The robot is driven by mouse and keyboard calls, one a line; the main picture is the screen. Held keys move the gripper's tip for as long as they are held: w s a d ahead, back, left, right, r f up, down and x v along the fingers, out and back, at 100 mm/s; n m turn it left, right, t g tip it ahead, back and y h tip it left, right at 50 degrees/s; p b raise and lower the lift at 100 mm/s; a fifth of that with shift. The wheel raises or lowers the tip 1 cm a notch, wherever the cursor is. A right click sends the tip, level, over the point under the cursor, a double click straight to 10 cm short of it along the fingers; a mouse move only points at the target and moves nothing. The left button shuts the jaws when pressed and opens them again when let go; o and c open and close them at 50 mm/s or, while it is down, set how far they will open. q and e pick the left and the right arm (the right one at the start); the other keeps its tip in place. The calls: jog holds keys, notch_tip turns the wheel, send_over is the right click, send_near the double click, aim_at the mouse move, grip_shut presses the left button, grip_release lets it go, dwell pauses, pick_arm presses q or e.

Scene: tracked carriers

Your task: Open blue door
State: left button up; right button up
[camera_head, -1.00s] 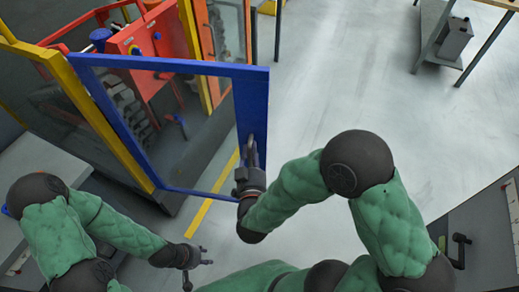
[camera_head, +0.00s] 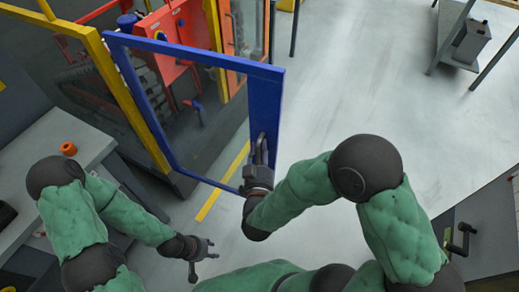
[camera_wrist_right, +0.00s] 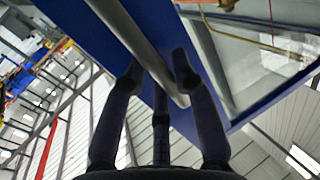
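The blue door (camera_head: 265,105) is a blue frame around a clear pane. It stands swung out from the yellow frame (camera_head: 128,95) of the machine enclosure. A grey bar handle (camera_head: 262,147) is on the door's wide free-side stile. My right gripper (camera_head: 260,165) is at this handle. In the right wrist view, the fingers of my right gripper (camera_wrist_right: 158,75) lie on both sides of the grey bar (camera_wrist_right: 140,42), close to the blue stile; whether they clamp it is unclear. My left gripper (camera_head: 208,260) is empty with fingers spread, low and left of the door.
A grey worktop (camera_head: 50,155) with an orange ring-shaped object (camera_head: 68,148) is at the left. Red machinery (camera_head: 170,45) stands behind the door. The grey floor (camera_head: 345,90) right of the door is clear. A shelf table (camera_head: 445,50) stands far right.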

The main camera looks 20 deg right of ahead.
jog(key=shift+o, duration=0.6)
jog(key=shift+s, duration=0.1)
jog(key=v, duration=1.1)
jog(key=shift+s, duration=0.4)
jog(key=shift+a, duration=0.1)
